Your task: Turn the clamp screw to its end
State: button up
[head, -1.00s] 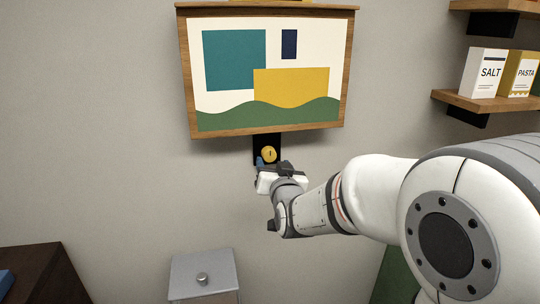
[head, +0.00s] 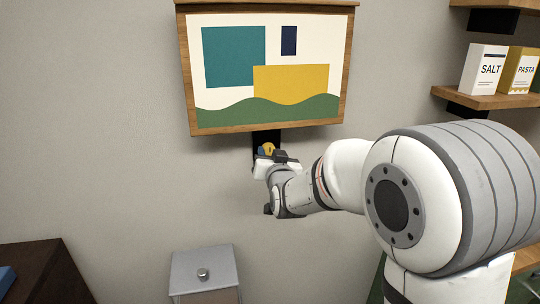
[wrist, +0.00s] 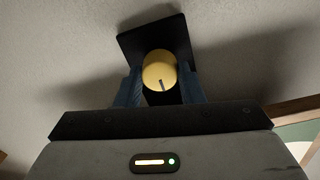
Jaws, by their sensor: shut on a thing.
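The clamp screw has a round yellow knob (wrist: 159,72) with a dark index mark, which points down in the wrist view. It sits on a black plate (wrist: 153,42) fixed to the wall. In the head view the knob (head: 267,149) shows just below the framed picture, partly hidden by my gripper (head: 266,158). In the wrist view my gripper (wrist: 163,88) has its blue fingers on the left and right sides of the knob, shut on it. The fingertips are partly hidden behind the knob.
The wooden-framed picture (head: 265,75) hangs right above the knob. Shelves with a salt box (head: 484,70) and a pasta box (head: 519,71) are at the right. A grey box with a small knob (head: 204,272) stands below, and a dark cabinet (head: 40,272) is at lower left. The wall to the left is bare.

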jog(key=c, duration=0.4)
jog(key=shift+o, duration=0.2)
jog(key=shift+f+b, duration=0.15)
jog(key=shift+b, duration=0.3)
jog(key=m+b, duration=2.1)
jog(key=b, duration=0.3)
jog(key=shift+d, duration=0.15)
jog(key=shift+g+y, duration=0.3)
jog(key=shift+y, duration=0.1)
